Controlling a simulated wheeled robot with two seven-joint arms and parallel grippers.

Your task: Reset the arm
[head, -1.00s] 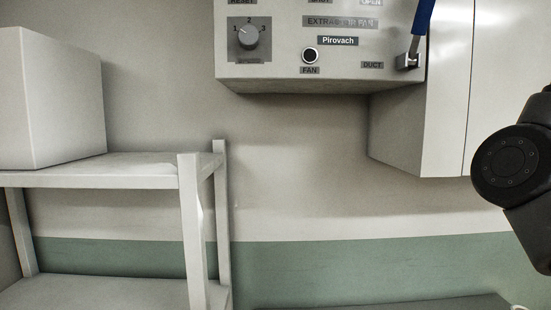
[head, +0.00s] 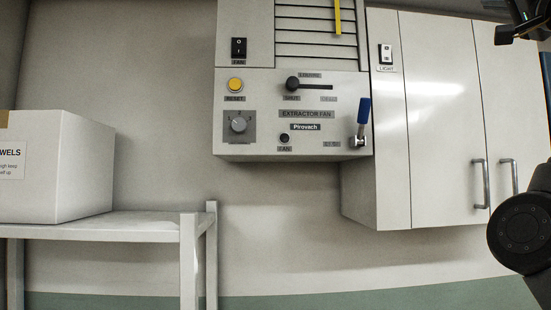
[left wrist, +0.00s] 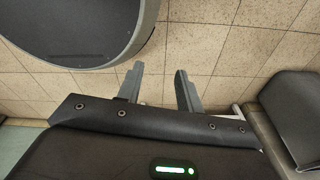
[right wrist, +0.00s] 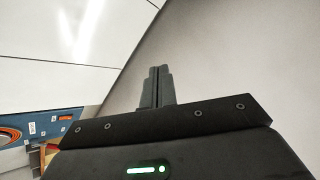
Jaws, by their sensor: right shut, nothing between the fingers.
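My right arm shows at the right edge of the head view, raised in front of the wall cabinet. Part of what looks like its gripper (head: 520,30) is at the top right corner, cut off by the frame. In the right wrist view my right gripper (right wrist: 158,72) is shut and empty, with a plain pale surface and white panels beyond it. In the left wrist view my left gripper (left wrist: 160,72) is open and empty over the tiled floor (left wrist: 225,50). My left arm is not in the head view.
A box (head: 75,180) stands on a shelf (head: 150,228) at the left.

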